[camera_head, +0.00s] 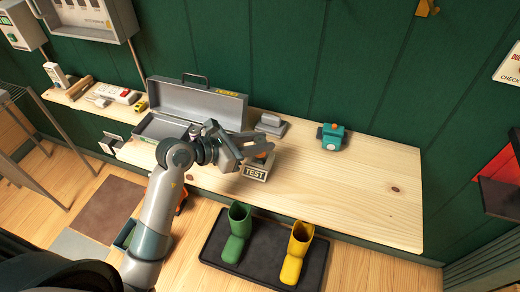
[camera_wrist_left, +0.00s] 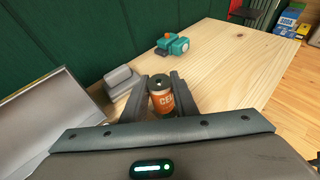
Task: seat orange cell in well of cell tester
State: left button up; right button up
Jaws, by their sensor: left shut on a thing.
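My left gripper (camera_head: 262,147) is over the wooden bench, just above or at the cell tester (camera_head: 255,174), a small box with a TEST label on its front. In the left wrist view, the fingers (camera_wrist_left: 161,88) are shut on the orange cell (camera_wrist_left: 162,103), which stands upright between them with its dark top showing. In the head view, a little orange of the cell (camera_head: 262,155) shows by the fingertips. The well is hidden behind the gripper and cell, so I cannot tell whether the cell's lower end is inside it. My right gripper is out of view.
An open grey metal toolbox (camera_head: 197,104) stands left of the gripper. A grey block (camera_head: 270,124) sits behind it. A teal device (camera_head: 331,136) stands farther right. The bench's right part is clear. Green and yellow boots (camera_head: 293,262) stand on a floor tray.

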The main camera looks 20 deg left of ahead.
pick_arm(q)
notch_tip(320, 180, down, 3)
jog(key=shift+f+p, duration=0.15)
jog(key=shift+p, duration=0.3)
jog(key=shift+f, duration=0.35)
jog(key=shift+f, duration=0.2)
jog(key=o, duration=1.1)
jog(key=shift+o, duration=0.2)
jog(key=shift+r, duration=0.2)
